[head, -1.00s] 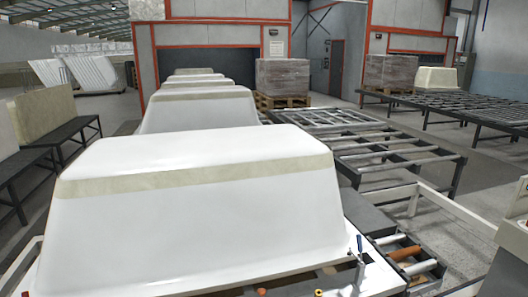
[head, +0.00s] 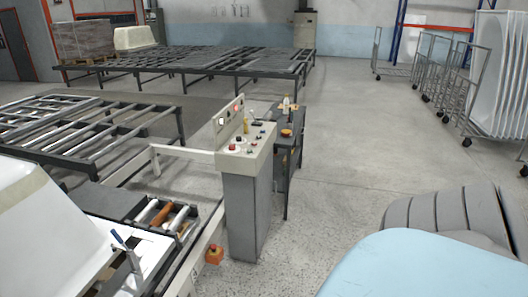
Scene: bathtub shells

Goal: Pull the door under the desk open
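No door under a desk can be made out in this head view. A small dark desk (head: 292,152) stands near the middle, partly hidden behind a grey control console (head: 243,205). Small items, including a bottle, stand on the desk. A light blue surface with a rounded edge (head: 430,268) fills the bottom right; I cannot tell whether it is a desk top. Neither of my grippers is in view.
A white tub shell (head: 35,225) and a roller conveyor (head: 165,222) are at the lower left. A grey ribbed object (head: 445,215) stands behind the blue surface. Wire carts (head: 440,75) stand at upper right. Open concrete floor (head: 345,160) lies between.

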